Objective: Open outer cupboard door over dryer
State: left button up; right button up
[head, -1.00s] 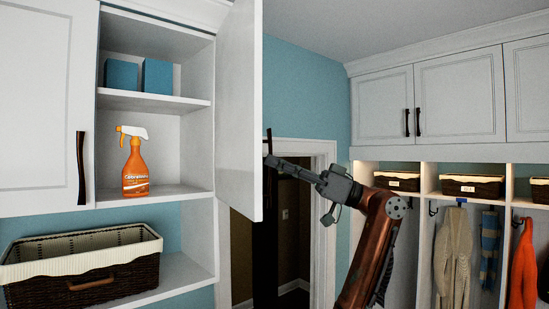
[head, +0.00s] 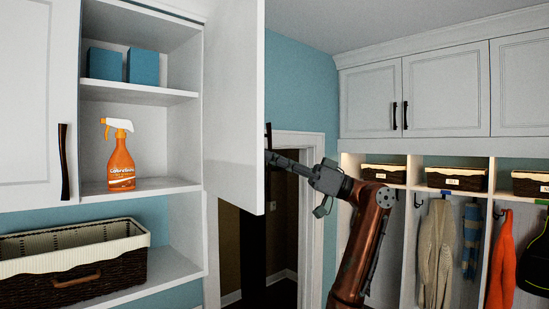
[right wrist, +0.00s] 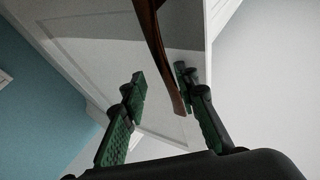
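The outer cupboard door (head: 234,95) stands swung out from the cupboard, its inner face toward me, and the shelves behind it are exposed. Its dark handle (head: 268,136) shows just past the door's free edge. My right gripper (head: 277,158) is at that handle on the door's outer side, its fingertips partly hidden by the door. In the right wrist view the brown handle (right wrist: 158,45) runs between my two green-padded fingers (right wrist: 160,88). The fingers are apart, with the handle nearer the right finger and a gap to the left one. My left gripper is out of view.
An orange spray bottle (head: 122,158) and blue boxes (head: 143,66) sit on the cupboard shelves. A wicker basket (head: 75,264) is below. A closed neighbouring door with a dark handle (head: 64,160) is at left. A doorway (head: 283,235) and coat cubbies lie to the right.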

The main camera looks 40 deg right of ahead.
jog(key=v, duration=1.2)
jog(key=shift+s+d, duration=0.2)
jog(key=shift+s, duration=0.1)
dwell(0.3)
